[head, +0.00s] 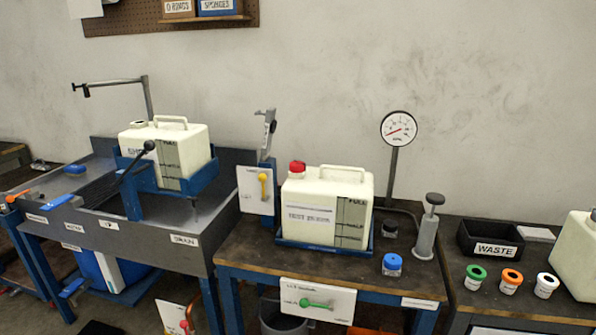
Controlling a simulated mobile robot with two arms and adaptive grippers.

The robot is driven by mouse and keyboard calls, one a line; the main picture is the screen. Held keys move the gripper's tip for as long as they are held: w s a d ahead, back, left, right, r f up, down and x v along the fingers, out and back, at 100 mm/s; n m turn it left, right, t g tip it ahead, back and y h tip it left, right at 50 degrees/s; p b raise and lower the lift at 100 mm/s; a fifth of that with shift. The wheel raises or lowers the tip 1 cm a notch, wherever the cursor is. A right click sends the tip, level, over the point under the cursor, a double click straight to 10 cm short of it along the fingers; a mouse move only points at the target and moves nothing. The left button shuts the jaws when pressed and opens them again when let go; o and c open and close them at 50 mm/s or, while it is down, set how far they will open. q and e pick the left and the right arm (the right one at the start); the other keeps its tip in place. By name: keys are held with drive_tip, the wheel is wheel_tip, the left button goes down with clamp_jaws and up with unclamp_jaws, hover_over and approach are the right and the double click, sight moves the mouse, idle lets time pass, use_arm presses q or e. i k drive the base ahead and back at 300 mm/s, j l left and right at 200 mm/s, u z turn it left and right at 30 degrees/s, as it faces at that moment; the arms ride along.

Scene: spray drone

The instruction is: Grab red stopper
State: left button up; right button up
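A red stopper-like cap (297,168) sits on the top left corner of a cream tank (318,190) labelled as a test tank. The tank stands upright in a blue tray (300,247) on the middle bench. Nothing touches the red cap. Green (477,272), orange (512,277) and white (546,282) stoppers stand in a row on the right bench. A blue-topped one (392,262) stands on the middle bench. Neither of my grippers shows in the head view.
A grey pump (427,232) and a dial gauge (398,129) on a post stand right of the tank. A black WASTE bin (490,242) is on the right bench. A second cream tank (165,150) stands over the grey sink at left. A grey clamp on a post is close left of the red cap.

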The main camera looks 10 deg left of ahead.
sight(296, 166)
drive_tip(key=i+j+u, duration=0.25)
drive_tip(key=j, duration=0.2)
drive_tip(key=i+j+u, duration=0.3)
drive_tip(key=i+j, duration=0.1)
drive_tip(key=i, duration=0.05)
